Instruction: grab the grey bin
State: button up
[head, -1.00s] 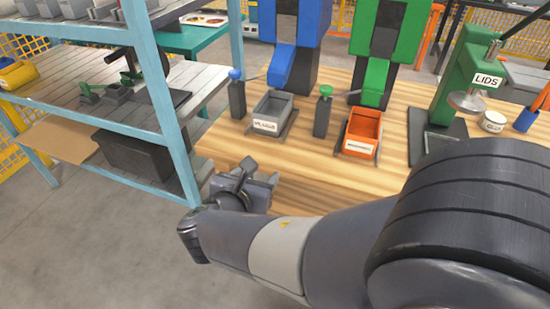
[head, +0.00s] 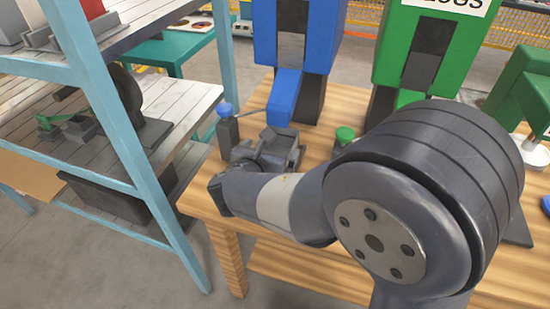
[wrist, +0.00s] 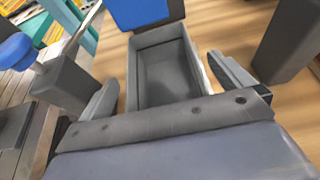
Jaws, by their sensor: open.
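The grey bin (wrist: 168,78) is an empty, open-topped box in the middle of the wrist view, with its far end against a blue part. In the head view the bin (head: 292,152) sits on the wooden table below the blue machine, partly hidden by my gripper. My gripper (wrist: 162,74) is open, with one finger on each side of the bin and a gap visible on both sides. In the head view my gripper (head: 258,150) is at the bin's near left. Whether the fingers are down at the bin's wall height is hard to tell.
A blue machine (head: 293,35) stands behind the bin, and a green machine (head: 425,45) stands to its right. A blue-topped post (head: 226,125) is left of the bin and a green-topped post (head: 344,135) right. Blue shelving (head: 130,160) stands at the left.

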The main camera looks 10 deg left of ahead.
jog(key=shift+x, duration=1.25)
jog(key=c, duration=1.2)
